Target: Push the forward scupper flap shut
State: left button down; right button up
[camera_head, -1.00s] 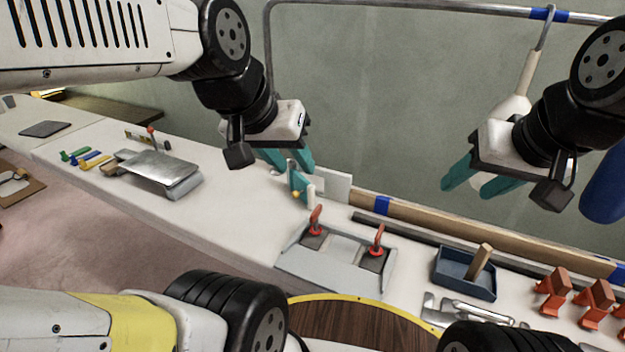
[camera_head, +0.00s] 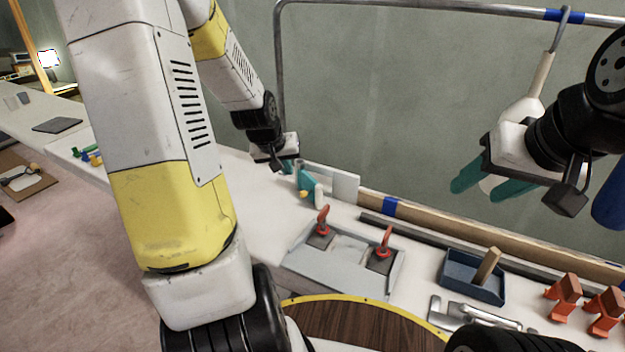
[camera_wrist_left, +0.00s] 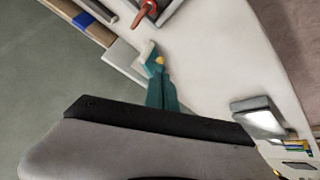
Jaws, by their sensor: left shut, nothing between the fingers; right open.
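A small teal flap-like piece (camera_head: 305,179) with a yellow knob (camera_head: 303,194) stands at the wall side of the white counter, beside a white plate (camera_head: 345,187). It looks like the forward scupper flap, standing out from the plate. A pale block (camera_head: 319,196) is next to it. My left gripper (camera_head: 287,167) is shut and empty, just left of the flap. In the left wrist view its teal fingers (camera_wrist_left: 157,76) point at the yellow knob and overlap it; I cannot tell whether they touch. My right gripper (camera_head: 477,190) is open and empty, above the counter at right.
A grey tray with two red-handled latches (camera_head: 340,262) lies in front of the flap. A blue bin (camera_head: 471,279) with a wooden block and orange clamps (camera_head: 563,295) stand to the right.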

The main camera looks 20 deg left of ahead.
pick_arm(q)
jog(key=w+a+f+n, duration=0.1)
jog(key=w+a+f, duration=0.1)
jog(key=f, duration=0.5)
jog(key=w+a+f+n+t, duration=0.1)
jog(key=w+f, duration=0.4)
jog(key=f, duration=0.2)
jog(key=w+a+f+n, duration=0.1)
jog(key=w+a+f, duration=0.1)
jog(key=w+f, duration=0.2)
jog(key=shift+w+a+f+n+t+h, duration=0.1)
jog(key=shift+a+f+n+t+h, duration=0.1)
jog(key=shift+f, duration=0.75)
jog(key=shift+a+f+n+t+h, duration=0.1)
jog(key=shift+a+f+n, duration=0.1)
jog(key=shift+f, duration=0.7)
jog(key=shift+w+d+r, duration=0.25)
jog(key=shift+w+d, duration=0.65)
jog(key=shift+d, duration=0.05)
jog(key=shift+w+d+r, duration=0.15)
jog(key=shift+w+d, duration=0.35)
jog(key=shift+d, duration=0.1)
